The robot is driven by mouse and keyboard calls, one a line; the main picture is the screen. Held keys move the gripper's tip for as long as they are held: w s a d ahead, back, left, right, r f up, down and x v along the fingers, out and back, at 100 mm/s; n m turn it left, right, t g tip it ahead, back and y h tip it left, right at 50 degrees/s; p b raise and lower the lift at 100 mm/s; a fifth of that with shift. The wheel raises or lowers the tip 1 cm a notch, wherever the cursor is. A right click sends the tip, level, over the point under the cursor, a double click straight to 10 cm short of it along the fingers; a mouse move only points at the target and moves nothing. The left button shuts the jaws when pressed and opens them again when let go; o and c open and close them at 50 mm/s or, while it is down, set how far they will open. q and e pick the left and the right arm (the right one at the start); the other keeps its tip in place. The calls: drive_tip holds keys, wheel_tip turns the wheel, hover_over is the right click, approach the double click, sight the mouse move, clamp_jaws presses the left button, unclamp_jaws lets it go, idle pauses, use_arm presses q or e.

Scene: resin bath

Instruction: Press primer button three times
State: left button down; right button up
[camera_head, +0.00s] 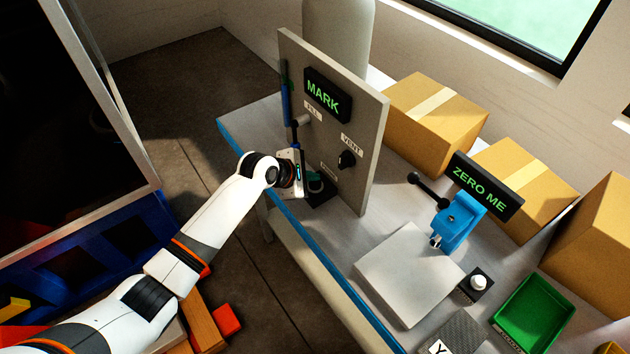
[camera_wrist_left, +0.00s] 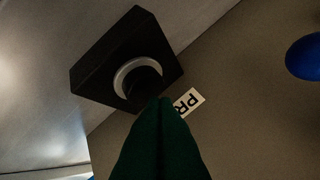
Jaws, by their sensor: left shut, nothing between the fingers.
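The primer button is a dark round button inside a silver ring (camera_wrist_left: 140,75) on a black block (camera_wrist_left: 172,55) in the left wrist view. A white label reading "PR" (camera_wrist_left: 188,101) sits beside it on the panel, partly hidden by my fingers. My left gripper (camera_wrist_left: 163,100) is shut and empty. Its dark green fingertips overlap the near side of the button; I cannot tell whether they touch it. In the head view, my left gripper (camera_head: 314,184) is low at the grey panel (camera_head: 372,130), by the black block (camera_head: 322,197), and hides the button.
The panel carries a "MARK" display (camera_head: 328,95) and a black vent knob (camera_head: 347,159). A blue knob (camera_wrist_left: 305,57) is at the right of the wrist view. To the panel's right are a blue clamp-like device (camera_head: 458,222), a pale plate (camera_head: 408,272) and a green tray (camera_head: 535,312).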

sight(311, 186)
use_arm(q)
drive_tip(key=shift+f, duration=0.75)
idle(0.9)
drive_tip(key=shift+r, duration=0.1)
drive_tip(key=shift+r+p, duration=0.9)
drive_tip(key=shift+p, duration=0.2)
wheel_tip(311, 186, up, 5)
drive_tip(key=p, duration=0.6)
drive_tip(key=shift+r, duration=0.1)
drive_tip(key=shift+s, duration=0.1)
